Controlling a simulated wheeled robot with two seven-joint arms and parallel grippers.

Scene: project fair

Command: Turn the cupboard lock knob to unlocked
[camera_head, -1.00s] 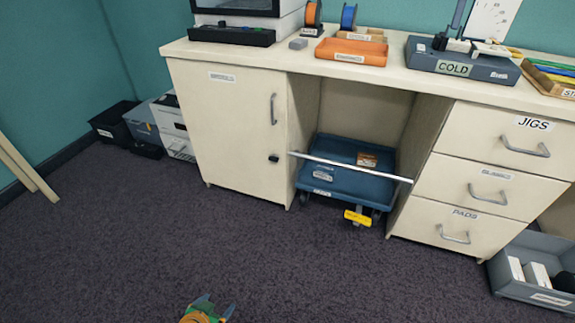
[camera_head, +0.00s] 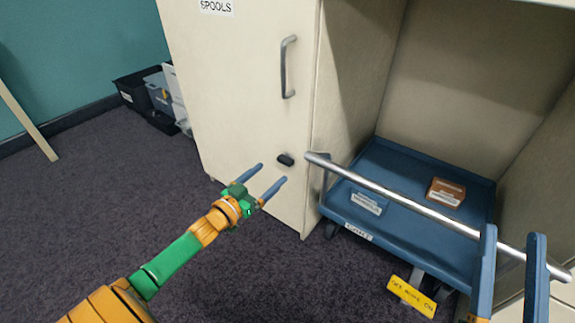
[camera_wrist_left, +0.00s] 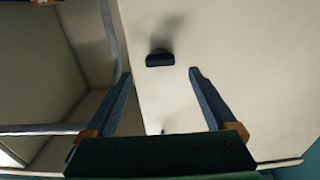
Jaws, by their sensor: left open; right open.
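The cupboard (camera_head: 245,90) has a cream door labelled SPOOLS. Its small black lock knob (camera_head: 285,159) sits low near the door's right edge, below the metal handle (camera_head: 288,66). My left gripper (camera_head: 267,177) is open and empty, just in front of and left of the knob, fingers pointing at the door. In the left wrist view the knob (camera_wrist_left: 159,58) shows as a dark bar lying across, beyond and between the open fingertips (camera_wrist_left: 160,72), not touching them. My right gripper (camera_head: 512,255) is open and empty at the lower right, in front of the cart.
Dark bins (camera_head: 145,92) stand at the left wall.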

